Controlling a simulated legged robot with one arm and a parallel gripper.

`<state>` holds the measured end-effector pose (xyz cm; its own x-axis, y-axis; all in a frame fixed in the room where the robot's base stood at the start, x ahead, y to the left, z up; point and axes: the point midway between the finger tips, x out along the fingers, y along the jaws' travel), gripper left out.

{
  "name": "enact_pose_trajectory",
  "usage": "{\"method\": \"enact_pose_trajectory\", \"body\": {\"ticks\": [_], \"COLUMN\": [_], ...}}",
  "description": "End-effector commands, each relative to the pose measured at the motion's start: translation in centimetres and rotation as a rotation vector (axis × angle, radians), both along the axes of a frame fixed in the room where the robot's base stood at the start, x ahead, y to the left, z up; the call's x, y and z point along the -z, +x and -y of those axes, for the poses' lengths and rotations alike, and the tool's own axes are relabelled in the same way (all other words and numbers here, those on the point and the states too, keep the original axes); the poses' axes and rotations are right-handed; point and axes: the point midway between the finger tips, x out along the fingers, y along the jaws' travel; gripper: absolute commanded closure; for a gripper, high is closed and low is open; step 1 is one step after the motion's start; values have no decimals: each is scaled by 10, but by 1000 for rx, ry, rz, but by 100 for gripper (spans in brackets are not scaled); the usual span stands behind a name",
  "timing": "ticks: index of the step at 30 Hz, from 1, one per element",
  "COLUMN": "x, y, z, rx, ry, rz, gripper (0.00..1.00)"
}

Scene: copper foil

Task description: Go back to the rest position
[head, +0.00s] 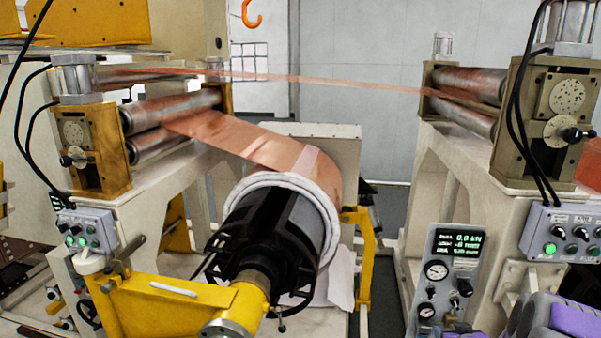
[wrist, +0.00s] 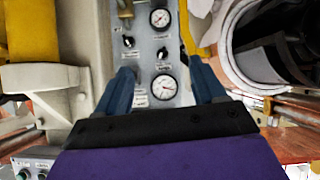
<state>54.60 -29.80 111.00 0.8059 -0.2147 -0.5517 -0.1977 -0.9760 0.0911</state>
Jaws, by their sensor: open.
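My gripper (wrist: 163,88) shows in the wrist view with its two blue fingers spread apart and nothing between them. Beyond the gap is a grey gauge panel (wrist: 147,48) with two round dials. In the head view the same kind of panel (head: 452,262) stands at the lower right, with a lit display above its dials. Purple and grey parts of my arm (head: 565,318) show at the bottom right corner of the head view. The gripper fingers cannot be made out there.
A copper foil roll (head: 270,150) on a black shaft (head: 270,235) fills the middle. A yellow arm (head: 170,305) holds the shaft. Roller stands rise left (head: 90,150) and right (head: 520,120), with foil stretched between. A control box (head: 565,235) is at right.

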Motion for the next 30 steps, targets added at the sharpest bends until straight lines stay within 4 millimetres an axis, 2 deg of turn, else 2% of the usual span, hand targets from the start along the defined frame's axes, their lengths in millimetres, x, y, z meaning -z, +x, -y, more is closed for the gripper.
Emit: {"method": "enact_pose_trajectory", "body": {"ticks": [1, 8, 14, 20, 27, 30], "x": [-6, -21, -37, -50, -63, -68], "y": [-3, -45, -101, -174, -278, -319], "z": [-14, -70, -126, -185, -252, -273], "rx": [-5, 11, 16, 3, -51, -80], "ry": [-8, -1, 25, 72, 141, 165], "rz": [-47, -288, -488, -686, -922, -1010], "gripper": [31, 31, 31, 31, 31, 31]}}
